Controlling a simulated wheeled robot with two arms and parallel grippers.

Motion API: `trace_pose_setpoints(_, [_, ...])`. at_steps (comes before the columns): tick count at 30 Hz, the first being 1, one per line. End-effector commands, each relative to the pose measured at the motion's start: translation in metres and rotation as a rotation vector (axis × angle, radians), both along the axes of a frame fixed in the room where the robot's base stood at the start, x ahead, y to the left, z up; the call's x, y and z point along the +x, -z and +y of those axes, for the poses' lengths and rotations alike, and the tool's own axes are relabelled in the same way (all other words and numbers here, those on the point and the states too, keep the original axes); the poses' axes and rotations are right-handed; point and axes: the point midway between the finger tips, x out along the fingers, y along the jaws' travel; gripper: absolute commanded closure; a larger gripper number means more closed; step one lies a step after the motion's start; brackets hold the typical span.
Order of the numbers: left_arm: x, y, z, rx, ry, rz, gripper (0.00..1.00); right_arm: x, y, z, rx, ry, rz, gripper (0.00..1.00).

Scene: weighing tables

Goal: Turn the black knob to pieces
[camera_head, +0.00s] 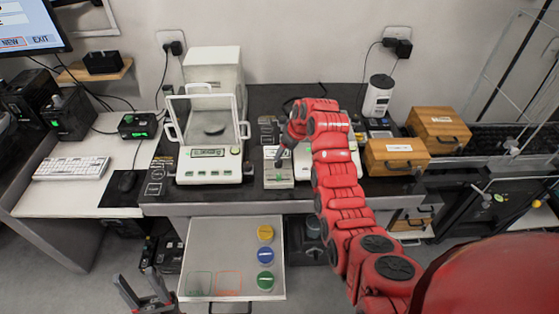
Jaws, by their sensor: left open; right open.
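My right arm reaches across the dark table, and my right gripper (284,153) points down just above a small light-grey panel (278,180). The gripper is open. The black knob is not clearly visible; it may be under or behind the fingers, and I cannot tell whether they touch it. My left gripper (146,292) is low at the bottom left, open and empty, well away from the panel.
A balance (208,165) with a glass shield stands left of the panel. Another white device is partly behind my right arm. Wooden boxes (397,157) stand to the right. A pulled-out drawer (215,235) holds coloured-lid jars (265,256) below the table.

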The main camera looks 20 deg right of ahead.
Motion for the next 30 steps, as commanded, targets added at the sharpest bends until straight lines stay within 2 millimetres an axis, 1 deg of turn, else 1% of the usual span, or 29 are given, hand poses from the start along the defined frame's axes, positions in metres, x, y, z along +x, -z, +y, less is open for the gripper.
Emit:
trace_pose_setpoints(1, [0.0, -0.006, 0.0, 0.0, 0.0, 0.0, 0.5, 0.002, 0.005, 0.001, 0.001, 0.0, 0.005, 0.31])
trace_pose_setpoints(4, [0.0, -0.011, 0.0, 0.0, 0.0, 0.0, 0.5, 0.007, 0.021, 0.004, 0.001, 0.0, 0.005, 0.31])
trace_pose_setpoints(12, [0.0, -0.017, 0.0, 0.0, 0.0, 0.0, 0.5, 0.019, 0.051, 0.009, 0.0, -0.002, 0.004, 0.31])
trace_pose_setpoints(14, [0.0, -0.016, 0.0, 0.0, 0.0, 0.001, 0.5, 0.023, 0.054, 0.01, -0.001, -0.002, -0.002, 0.31])
trace_pose_setpoints(19, [0.0, -0.017, 0.0, 0.0, 0.0, 0.0, 0.5, 0.026, 0.066, 0.012, 0.0, -0.003, 0.002, 0.31])
trace_pose_setpoints(30, [0.0, -0.017, 0.0, 0.0, 0.0, 0.0, 0.5, 0.028, 0.075, 0.012, -0.001, 0.001, -0.002, 0.31])
